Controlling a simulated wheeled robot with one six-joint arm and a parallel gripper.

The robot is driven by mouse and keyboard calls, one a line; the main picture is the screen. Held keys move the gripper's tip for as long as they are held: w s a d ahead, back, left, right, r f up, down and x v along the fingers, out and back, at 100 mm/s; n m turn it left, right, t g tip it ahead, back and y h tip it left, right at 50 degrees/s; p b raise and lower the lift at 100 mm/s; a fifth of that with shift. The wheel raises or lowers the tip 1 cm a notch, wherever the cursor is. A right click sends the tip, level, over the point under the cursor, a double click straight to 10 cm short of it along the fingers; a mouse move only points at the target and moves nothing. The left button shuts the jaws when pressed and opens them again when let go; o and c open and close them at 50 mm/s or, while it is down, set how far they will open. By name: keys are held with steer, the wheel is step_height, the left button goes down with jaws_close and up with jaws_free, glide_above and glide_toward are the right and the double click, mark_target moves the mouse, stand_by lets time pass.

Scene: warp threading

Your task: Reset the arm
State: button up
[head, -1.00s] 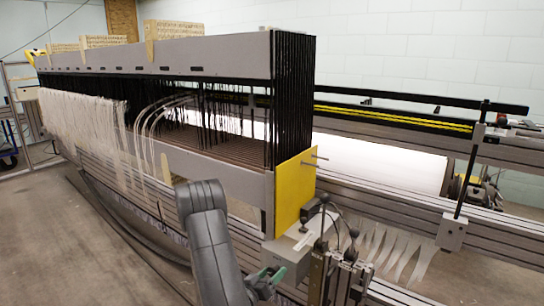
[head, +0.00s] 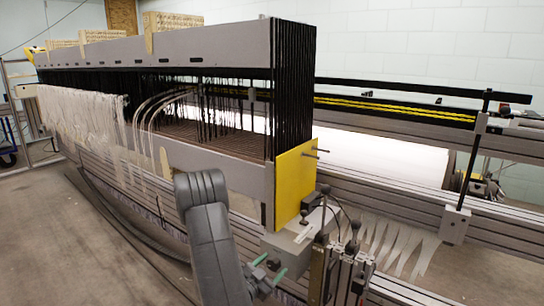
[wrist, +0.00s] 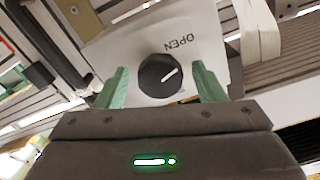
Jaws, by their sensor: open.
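My gripper (head: 269,268) is at the near end of the loom, beside a grey control box (head: 287,243). In the wrist view its two green fingers (wrist: 160,70) are apart, with nothing held. A black round knob (wrist: 160,76) with a white pointer line shows between them, on a white panel (wrist: 205,22) marked "OPEN". I cannot tell how far the fingertips are from the panel, and the knob is not clear in the head view.
The long grey loom frame (head: 215,180) with black heddles and white warp threads (head: 85,125) stands behind my arm. A yellow end plate (head: 293,185) and upright metal posts (head: 320,265) are close to my gripper. Bare floor (head: 70,250) lies at left.

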steer(key=m, duration=0.5)
steer(key=shift+m+b, duration=0.35)
steer(key=shift+m, duration=0.05)
